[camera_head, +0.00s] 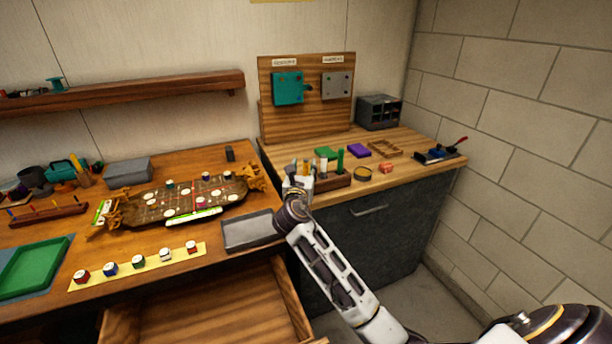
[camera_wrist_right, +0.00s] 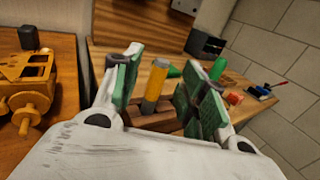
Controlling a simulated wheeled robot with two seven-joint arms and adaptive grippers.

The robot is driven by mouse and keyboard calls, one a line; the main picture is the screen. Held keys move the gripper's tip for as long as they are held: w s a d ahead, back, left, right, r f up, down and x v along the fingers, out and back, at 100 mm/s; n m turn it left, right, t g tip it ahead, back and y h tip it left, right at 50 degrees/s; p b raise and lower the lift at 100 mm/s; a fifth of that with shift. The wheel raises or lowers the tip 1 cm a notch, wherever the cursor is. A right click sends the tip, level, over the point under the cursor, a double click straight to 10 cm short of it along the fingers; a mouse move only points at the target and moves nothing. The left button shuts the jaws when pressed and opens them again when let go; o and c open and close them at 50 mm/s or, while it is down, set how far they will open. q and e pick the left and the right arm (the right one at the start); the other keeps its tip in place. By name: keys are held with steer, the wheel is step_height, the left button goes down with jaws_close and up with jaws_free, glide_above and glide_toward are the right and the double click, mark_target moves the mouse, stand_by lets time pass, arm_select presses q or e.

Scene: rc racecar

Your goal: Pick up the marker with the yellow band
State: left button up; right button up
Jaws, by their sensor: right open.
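My right gripper (camera_wrist_right: 160,88) is open, with green pads on its two fingers. I see no clear contact with either finger. It stands at a wooden holder (camera_wrist_right: 170,124), partly hidden by my right finger. In the head view my right gripper (camera_head: 299,178) is at the left end of the holder (camera_head: 332,183), which also bears a white marker (camera_head: 323,165). My left gripper is out of view.
A purple block (camera_head: 358,150), a wooden frame (camera_head: 386,149) and a yellow-and-dark ring (camera_head: 362,174) lie on the right bench. A wooden board (camera_head: 306,118) stands behind.

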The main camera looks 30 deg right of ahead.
mark_target(306, 165)
steer(key=shift+f+x, duration=0.15)
steer(key=shift+x, duration=1.15)
steer(key=shift+f+x, duration=0.15)
steer(key=shift+x, duration=1.15)
steer(key=shift+s+d, duration=0.1)
steer(key=shift+d, duration=0.05)
jaws_close()
